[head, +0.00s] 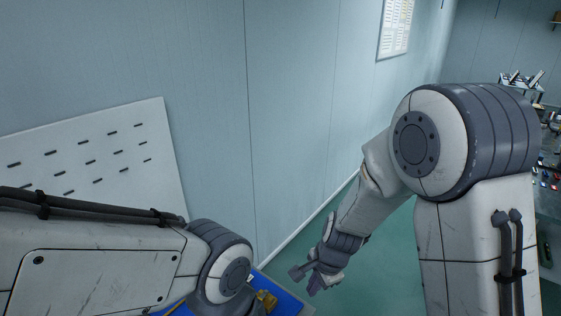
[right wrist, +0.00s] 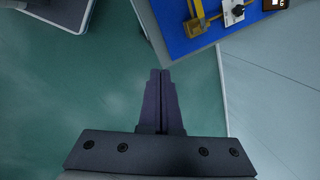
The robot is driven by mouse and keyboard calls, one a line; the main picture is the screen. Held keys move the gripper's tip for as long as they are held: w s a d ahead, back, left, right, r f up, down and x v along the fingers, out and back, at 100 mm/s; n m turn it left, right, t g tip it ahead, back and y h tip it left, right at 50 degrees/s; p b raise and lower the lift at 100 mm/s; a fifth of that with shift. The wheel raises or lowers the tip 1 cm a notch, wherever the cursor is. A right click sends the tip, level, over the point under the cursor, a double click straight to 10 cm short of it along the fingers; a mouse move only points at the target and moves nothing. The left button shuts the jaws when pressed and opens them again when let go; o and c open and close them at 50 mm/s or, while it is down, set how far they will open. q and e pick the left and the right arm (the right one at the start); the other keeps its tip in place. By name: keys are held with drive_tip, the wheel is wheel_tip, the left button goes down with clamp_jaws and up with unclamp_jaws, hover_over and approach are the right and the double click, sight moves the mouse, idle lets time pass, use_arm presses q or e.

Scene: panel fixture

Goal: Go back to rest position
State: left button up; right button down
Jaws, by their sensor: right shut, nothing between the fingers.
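My right gripper (head: 314,289) hangs low in the middle of the head view, beyond the blue board's right edge. In the right wrist view its two dark fingers (right wrist: 160,75) are together with nothing between them, above the green floor. My left arm comes in along the bottom left of the head view, and its gripper is out of the picture.
A blue board (head: 289,301) with a yellow part (head: 266,300) shows at the bottom; it also shows in the right wrist view (right wrist: 180,42). A white slotted panel (head: 120,122) leans by the wall. Green floor (head: 385,270) is clear. A cluttered bench (head: 550,200) stands at right.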

drive_tip(key=s+d+r+n+h, duration=0.2)
drive_tip(key=s+d+r+n, duration=0.55)
drive_tip(key=d+n, duration=0.45)
use_arm(q)
wheel_tip(320, 180, down, 8)
drive_tip(key=b, duration=0.8)
use_arm(e)
drive_tip(key=s+a+f+n+g+y, duration=0.1)
drive_tip(key=s+a+f+n+g, duration=0.1)
drive_tip(key=s+a+n, duration=0.6)
drive_tip(key=s+a+f, duration=0.1)
drive_tip(key=s+a, duration=0.5)
drive_tip(key=a, duration=0.1)
drive_tip(key=shift+n, duration=0.3)
drive_tip(key=shift+w, duration=0.1)
